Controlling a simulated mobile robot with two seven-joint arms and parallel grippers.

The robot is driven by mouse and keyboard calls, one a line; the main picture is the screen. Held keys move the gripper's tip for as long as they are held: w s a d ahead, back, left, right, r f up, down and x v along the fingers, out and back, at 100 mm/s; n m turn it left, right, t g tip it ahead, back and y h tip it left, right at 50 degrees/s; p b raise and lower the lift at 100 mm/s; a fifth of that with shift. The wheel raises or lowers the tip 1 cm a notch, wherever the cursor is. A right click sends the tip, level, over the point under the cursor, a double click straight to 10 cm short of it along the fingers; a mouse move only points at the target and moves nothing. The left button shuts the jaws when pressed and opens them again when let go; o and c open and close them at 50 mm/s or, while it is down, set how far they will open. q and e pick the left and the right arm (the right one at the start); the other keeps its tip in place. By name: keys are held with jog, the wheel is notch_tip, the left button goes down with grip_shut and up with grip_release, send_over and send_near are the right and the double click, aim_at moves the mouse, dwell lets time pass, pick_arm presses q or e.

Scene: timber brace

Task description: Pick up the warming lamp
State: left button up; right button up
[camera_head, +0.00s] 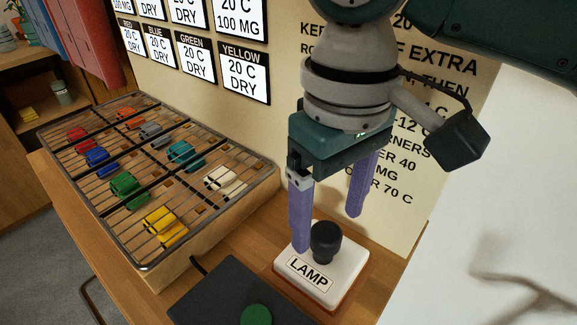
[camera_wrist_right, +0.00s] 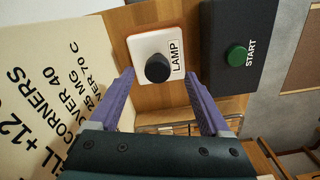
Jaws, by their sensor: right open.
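The thing marked LAMP is a white square block (camera_head: 335,283) with a black round knob (camera_head: 325,245) on top. It sits on the wooden bench at the lower middle of the head view. In the right wrist view the white block (camera_wrist_right: 142,45) and its black knob (camera_wrist_right: 158,68) lie ahead of the fingers. My right gripper (camera_head: 328,233) is open and points down at the knob, with one purple finger to each side. Its fingers (camera_wrist_right: 159,76) look empty in the wrist view. I cannot tell whether they touch the knob. My left gripper is not in view.
A dark box with a green START button (camera_head: 256,316) stands close beside the lamp block. A wire rack (camera_head: 150,262) with several coloured blocks is to the left. A cream board with printed text (camera_head: 415,205) rises behind the lamp. White label cards (camera_head: 245,72) hang above the rack.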

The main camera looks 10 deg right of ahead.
aim_at(326, 231)
jog(key=f, duration=0.2)
jog(key=f+b, duration=0.1)
jog(key=f, duration=0.1)
jog(key=f+b, duration=0.1)
jog(key=f, duration=0.1)
jog(key=shift+w, duration=0.25)
jog(key=shift+r, duration=0.1)
jog(key=shift+c, duration=0.3)
jog(key=shift+d, duration=0.1)
jog(key=c, duration=1.2)
grip_shut()
